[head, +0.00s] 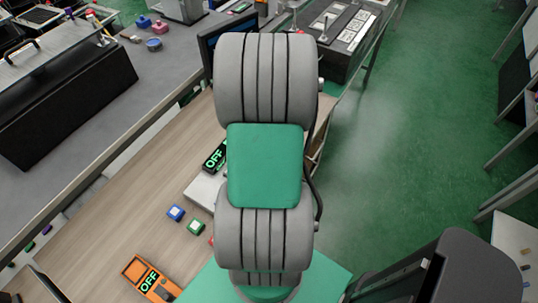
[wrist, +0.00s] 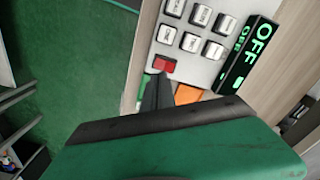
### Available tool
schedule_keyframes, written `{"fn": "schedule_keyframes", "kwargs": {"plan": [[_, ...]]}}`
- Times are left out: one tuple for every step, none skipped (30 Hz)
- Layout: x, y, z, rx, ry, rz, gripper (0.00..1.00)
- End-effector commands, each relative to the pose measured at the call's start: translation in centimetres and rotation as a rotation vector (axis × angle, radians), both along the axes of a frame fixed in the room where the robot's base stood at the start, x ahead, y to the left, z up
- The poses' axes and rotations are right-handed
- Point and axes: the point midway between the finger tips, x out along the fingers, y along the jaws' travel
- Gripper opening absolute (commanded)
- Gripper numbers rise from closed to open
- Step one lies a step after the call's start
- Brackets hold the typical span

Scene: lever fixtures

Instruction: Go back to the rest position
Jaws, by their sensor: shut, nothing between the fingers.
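In the wrist view, my gripper (wrist: 157,92) shows as two dark fingers close together beyond my green and black hand. It is shut and empty, in front of the lower edge of a light panel (wrist: 197,62) with several silver buttons. A red piece (wrist: 165,64) is just past the fingertips, and an orange piece (wrist: 188,94) is beside them; contact cannot be told. In the head view, my grey and green arm stands mid-picture and hides the gripper and most of the panel.
A black OFF display (wrist: 248,52) stands by the panel. On the wooden bench (head: 115,215) are an orange OFF box (head: 148,280), a blue button (head: 175,213) and a green button (head: 196,227). Green floor (head: 400,150) lies open at right. A dark chair-like object (head: 470,265) stands lower right.

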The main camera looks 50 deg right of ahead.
Motion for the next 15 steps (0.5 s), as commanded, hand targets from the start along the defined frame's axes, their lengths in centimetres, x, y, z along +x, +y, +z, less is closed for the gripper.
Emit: {"fn": "schedule_keyframes", "kwargs": {"plan": [[0.0, 0.0, 0.2, 0.001, 0.001, 0.0, 0.0], [0.0, 0.0, 0.1, 0.001, 0.001, 0.0, 0.0], [0.0, 0.0, 0.0, 0.001, 0.001, 0.0, 0.0], [0.0, 0.0, 0.0, 0.001, 0.001, 0.0, 0.0], [0.0, 0.0, 0.0, 0.001, 0.001, 0.0, 0.0], [0.0, 0.0, 0.0, 0.001, 0.001, 0.0, 0.0], [0.0, 0.0, 0.0, 0.001, 0.001, 0.0, 0.0], [0.0, 0.0, 0.0, 0.001, 0.001, 0.0, 0.0], [0.0, 0.0, 0.0, 0.001, 0.001, 0.0, 0.0], [0.0, 0.0, 0.0, 0.002, 0.001, 0.0, 0.0], [-0.1, 0.2, 0.0, 0.007, 0.005, 0.0, 0.0], [-0.4, 0.5, 0.0, 0.02, 0.014, 0.001, 0.0], [-0.7, 0.9, -0.3, 0.031, 0.022, 0.001, 0.0], [-1.0, 1.5, -0.6, 0.044, 0.031, 0.001, 0.0], [-1.7, 2.4, -1.0, 0.067, 0.047, 0.001, 0.0]]}}
